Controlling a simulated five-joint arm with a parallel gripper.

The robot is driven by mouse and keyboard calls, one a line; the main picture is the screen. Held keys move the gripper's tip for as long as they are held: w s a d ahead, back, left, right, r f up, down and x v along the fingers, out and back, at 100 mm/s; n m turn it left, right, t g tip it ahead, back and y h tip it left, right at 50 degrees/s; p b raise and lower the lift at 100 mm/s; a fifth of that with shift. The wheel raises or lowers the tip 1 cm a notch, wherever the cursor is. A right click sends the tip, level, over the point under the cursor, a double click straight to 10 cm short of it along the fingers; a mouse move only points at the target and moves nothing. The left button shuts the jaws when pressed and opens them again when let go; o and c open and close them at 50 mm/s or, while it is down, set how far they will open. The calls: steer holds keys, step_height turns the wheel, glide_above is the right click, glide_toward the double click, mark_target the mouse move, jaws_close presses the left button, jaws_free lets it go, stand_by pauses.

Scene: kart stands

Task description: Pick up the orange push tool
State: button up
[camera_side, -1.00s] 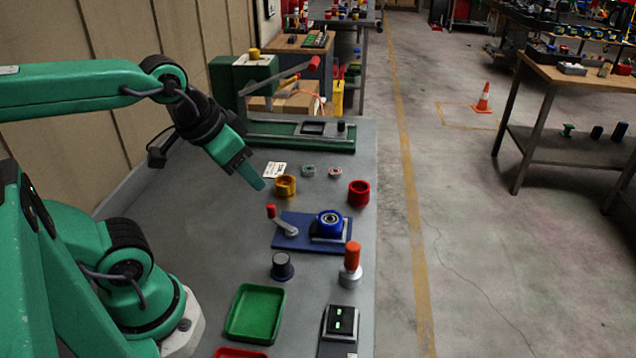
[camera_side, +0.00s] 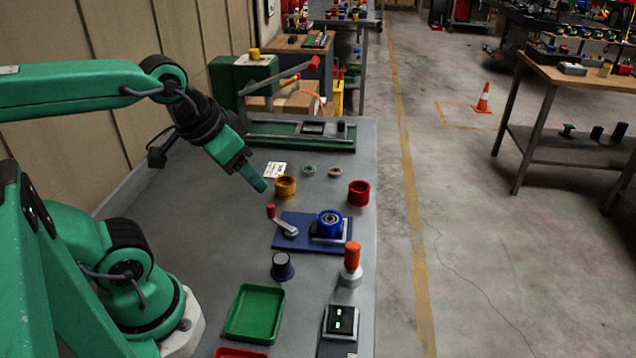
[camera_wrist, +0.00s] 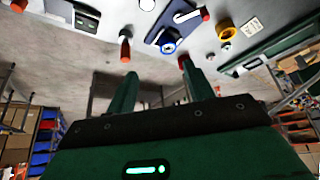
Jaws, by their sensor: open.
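The orange push tool (camera_side: 352,256) stands upright in a pale round holder (camera_side: 349,278) near the bench's right edge in the side view. It also shows at the upper left in the wrist view (camera_wrist: 125,50), beyond my fingertips. My gripper (camera_side: 258,183) is above the bench, up and to the left of the tool, well apart from it. In the wrist view, my gripper (camera_wrist: 165,78) has its two green fingers spread apart with nothing between them.
Near the tool are a blue fixture (camera_side: 290,240) with a red-knobbed crank, a dark knob (camera_side: 282,266), a green tray (camera_side: 256,313) and a black switch box (camera_side: 340,322). Yellow (camera_side: 286,187) and red (camera_side: 359,193) cups stand farther back. The bench's left part is bare.

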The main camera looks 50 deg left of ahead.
steer(key=n+g, duration=0.3)
steer(key=g, duration=0.2)
glide_above(354, 245)
steer(key=f, duration=1.2)
steer(key=shift+a, duration=0.2)
steer(key=shift+w+d+f+n+g, duration=0.1)
steer(key=shift+d+f+n+g, duration=0.1)
steer(key=shift+f+n+g, duration=0.15)
steer(key=shift+f, duration=0.1)
steer(key=shift+f, duration=1.25)
